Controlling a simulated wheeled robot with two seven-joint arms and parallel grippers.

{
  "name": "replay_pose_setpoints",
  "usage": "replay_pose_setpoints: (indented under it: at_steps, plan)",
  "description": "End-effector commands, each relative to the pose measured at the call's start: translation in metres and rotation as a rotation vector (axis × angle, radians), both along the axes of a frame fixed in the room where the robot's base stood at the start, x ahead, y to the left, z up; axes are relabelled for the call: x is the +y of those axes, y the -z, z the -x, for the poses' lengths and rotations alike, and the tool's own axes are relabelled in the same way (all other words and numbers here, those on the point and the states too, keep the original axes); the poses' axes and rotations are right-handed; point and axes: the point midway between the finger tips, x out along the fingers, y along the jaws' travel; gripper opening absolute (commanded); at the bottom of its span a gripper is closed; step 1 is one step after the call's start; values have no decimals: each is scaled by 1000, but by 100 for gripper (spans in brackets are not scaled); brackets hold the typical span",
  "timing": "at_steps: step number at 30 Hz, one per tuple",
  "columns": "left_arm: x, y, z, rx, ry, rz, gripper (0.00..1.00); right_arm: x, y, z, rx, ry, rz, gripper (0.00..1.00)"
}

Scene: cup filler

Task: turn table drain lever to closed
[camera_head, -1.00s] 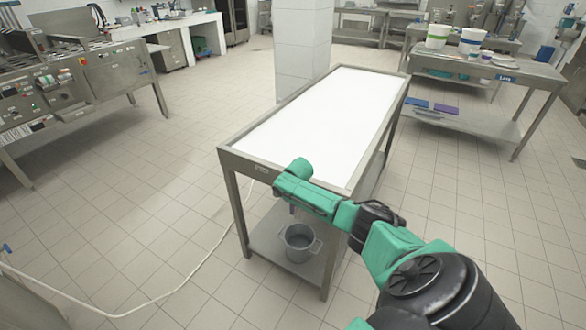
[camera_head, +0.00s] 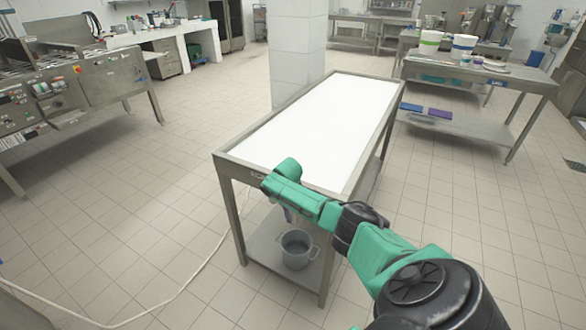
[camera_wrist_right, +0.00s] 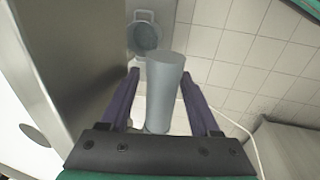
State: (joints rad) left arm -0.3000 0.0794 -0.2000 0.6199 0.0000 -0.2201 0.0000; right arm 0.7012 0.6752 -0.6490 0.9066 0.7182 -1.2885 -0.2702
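The steel table (camera_head: 228,190) has a bright white top and stands in the middle of the head view. My right gripper (camera_head: 290,214) is at its near end, pointing down, mostly hidden by my green wrist. In the right wrist view, my right gripper (camera_wrist_right: 158,80) has its two dark purple fingers apart. A grey cylinder (camera_wrist_right: 164,85), perhaps the drain pipe or its lever, shows between them, with a gap on its left side. I cannot make out a separate drain lever or its position. My left gripper is not in view.
A grey bucket (camera_head: 297,250) stands on the table's lower shelf, below the gripper; it also shows in the wrist view (camera_wrist_right: 146,38). A white hose (camera_head: 190,285) lies on the floor at left. A side table with white tubs (camera_head: 430,42) stands at back right.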

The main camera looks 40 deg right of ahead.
Motion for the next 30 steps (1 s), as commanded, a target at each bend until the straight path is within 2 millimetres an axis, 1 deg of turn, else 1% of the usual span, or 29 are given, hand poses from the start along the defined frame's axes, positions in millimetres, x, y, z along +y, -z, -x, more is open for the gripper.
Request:
replay_pose_setpoints:
  at_steps: [7, 11, 17, 24, 27, 30]
  plan:
    - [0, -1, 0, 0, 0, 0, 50, 1, -2, 0, 0, 0, -1, 63]
    - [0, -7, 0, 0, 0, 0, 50, 3, -16, 1, -1, 0, -1, 63]
    - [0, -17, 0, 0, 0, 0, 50, 10, -59, 5, -3, -3, 0, 63]
    - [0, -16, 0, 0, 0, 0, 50, 21, -118, 10, -4, -2, 1, 63]
    - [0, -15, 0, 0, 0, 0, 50, 25, -133, 12, -2, 0, -1, 63]
    - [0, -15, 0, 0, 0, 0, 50, 26, -141, 13, -1, -1, 0, 63]
